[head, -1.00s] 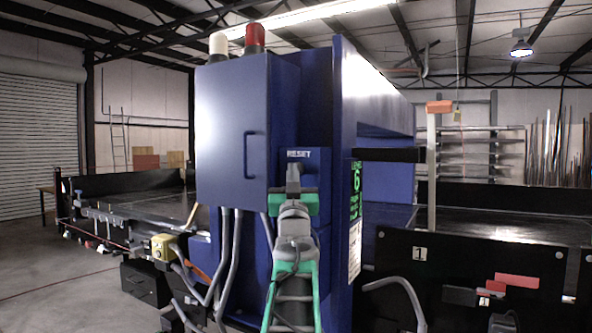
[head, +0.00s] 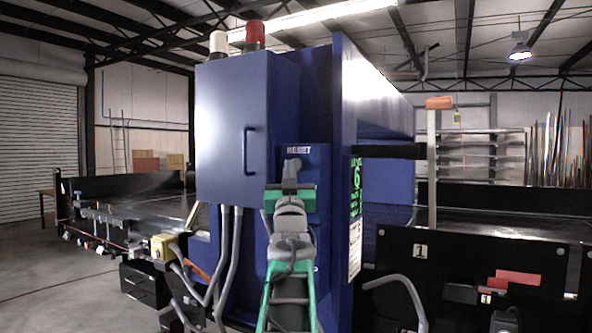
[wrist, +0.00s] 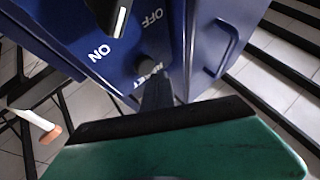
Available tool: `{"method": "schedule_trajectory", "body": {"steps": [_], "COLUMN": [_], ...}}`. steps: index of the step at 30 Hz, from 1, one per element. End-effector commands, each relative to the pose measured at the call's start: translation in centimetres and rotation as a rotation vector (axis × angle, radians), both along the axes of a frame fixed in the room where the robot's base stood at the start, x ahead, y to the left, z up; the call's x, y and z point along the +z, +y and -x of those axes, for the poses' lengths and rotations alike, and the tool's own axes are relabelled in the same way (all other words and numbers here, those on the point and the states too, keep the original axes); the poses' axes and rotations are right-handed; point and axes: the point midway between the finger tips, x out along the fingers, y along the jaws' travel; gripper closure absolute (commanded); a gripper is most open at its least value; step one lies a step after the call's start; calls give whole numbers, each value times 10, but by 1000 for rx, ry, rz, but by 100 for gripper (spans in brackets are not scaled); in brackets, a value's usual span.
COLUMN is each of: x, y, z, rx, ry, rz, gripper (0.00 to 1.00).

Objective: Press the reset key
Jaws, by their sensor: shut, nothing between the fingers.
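The reset key appears in the wrist view as a dark round knob (wrist: 148,64) on the blue panel, beside a white RESET label (wrist: 152,77). In the head view the RESET label (head: 298,149) is on the blue machine (head: 232,130), just above my gripper (head: 292,165); the key itself is hidden there or cannot be told from the fingers. My gripper is shut and empty. In the wrist view its dark fingers (wrist: 157,92) reach towards the knob and end very close to it. I cannot tell whether they touch.
A switch with ON and OFF marks (wrist: 122,18) is near the key. A cabinet handle (head: 249,151) sticks out left of my gripper. Grey conduits (head: 230,255) hang below the cabinet. A black panel marked 1 (head: 450,260) stands at the right.

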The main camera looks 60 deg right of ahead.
Motion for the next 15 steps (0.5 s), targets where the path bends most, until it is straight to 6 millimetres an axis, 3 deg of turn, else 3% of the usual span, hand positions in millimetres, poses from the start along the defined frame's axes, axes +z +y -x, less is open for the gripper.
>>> {"method": "schedule_trajectory", "body": {"steps": [6,15], "x": [-1,-4], "y": [2,31], "z": [0,2], "rx": [1,2], "ry": [0,-1], "rz": [1,2], "gripper": [100,100]}}
